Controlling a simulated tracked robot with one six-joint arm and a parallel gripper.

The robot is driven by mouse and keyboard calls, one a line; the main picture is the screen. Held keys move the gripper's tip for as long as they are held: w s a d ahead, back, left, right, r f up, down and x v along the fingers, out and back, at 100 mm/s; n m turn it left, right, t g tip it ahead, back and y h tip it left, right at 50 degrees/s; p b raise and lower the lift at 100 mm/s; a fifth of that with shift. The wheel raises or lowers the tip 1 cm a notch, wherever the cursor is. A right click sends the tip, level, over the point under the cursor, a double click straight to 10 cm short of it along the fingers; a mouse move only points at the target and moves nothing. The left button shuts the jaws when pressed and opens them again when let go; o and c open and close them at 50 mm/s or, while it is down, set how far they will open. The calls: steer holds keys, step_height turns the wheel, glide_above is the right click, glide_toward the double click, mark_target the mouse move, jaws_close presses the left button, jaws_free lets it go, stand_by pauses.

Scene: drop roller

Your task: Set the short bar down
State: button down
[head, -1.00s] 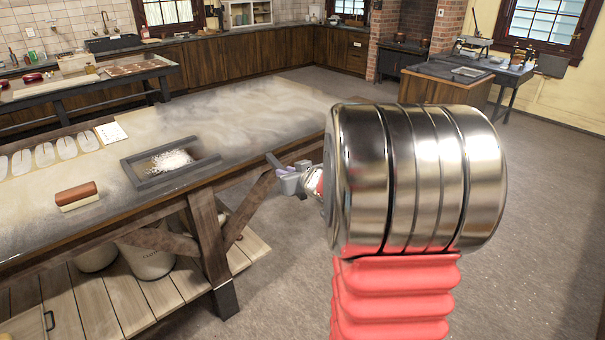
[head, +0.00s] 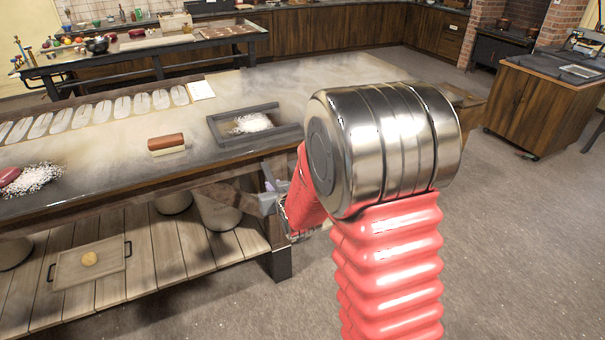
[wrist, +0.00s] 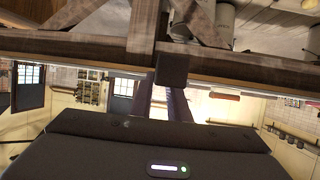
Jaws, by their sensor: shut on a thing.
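My gripper (head: 272,190) is low in front of the worktable's edge, left of my arm's large metal joint, which hides part of it. It is shut on a small grey block, which I take to be the short bar (head: 267,204). In the wrist view the bar (wrist: 172,70) is a dark block between the ends of my two fingers (wrist: 164,101), against the table's edge in the picture. I cannot tell whether it touches the table. The bar's full length is hidden.
The worktable (head: 215,90) holds a grey frame (head: 285,133) with white powder, a brown-and-cream block (head: 167,144), a white sheet (head: 201,90) and several pale oval pieces. A slatted shelf (head: 160,260) with a tray (head: 88,268) is below. The floor on the right (head: 520,220) is clear.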

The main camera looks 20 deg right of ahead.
steer(key=a+f+n+y, duration=0.1)
steer(key=a+f, duration=0.1)
steer(key=a, duration=0.5)
steer(key=shift+a, duration=0.15)
